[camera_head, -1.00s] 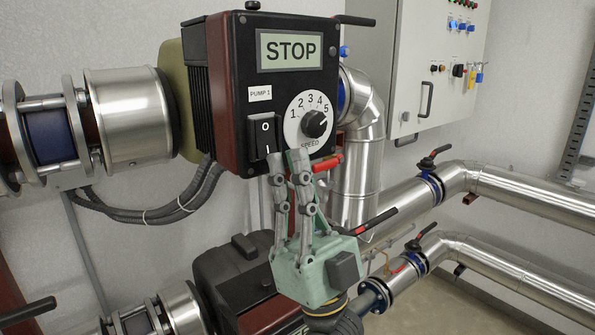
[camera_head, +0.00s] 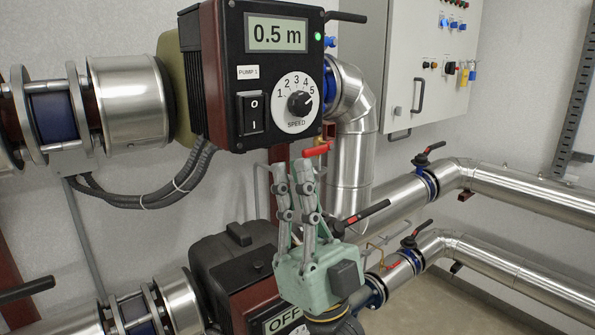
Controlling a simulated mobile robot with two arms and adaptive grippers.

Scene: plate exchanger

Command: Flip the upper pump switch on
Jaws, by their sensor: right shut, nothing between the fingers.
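The upper pump, labelled PUMP 1 (camera_head: 248,72), is a dark box with a red side. Its display (camera_head: 278,33) reads "0.5 m" and a green light (camera_head: 318,37) glows beside it. Its black rocker switch (camera_head: 252,113), marked O and I, is at the lower left of the front face. A speed dial (camera_head: 298,102) sits to its right. My right gripper (camera_head: 292,165) is shut and empty, pointing up, below and to the right of the switch, apart from it in the picture. My left gripper is not in view.
A lower pump (camera_head: 236,275) stands below, its display (camera_head: 284,320) reading "OFF" and partly cut off. Red-handled valves (camera_head: 362,215) and steel pipes (camera_head: 530,186) lie to the right. A control cabinet (camera_head: 400,60) hangs at the upper right.

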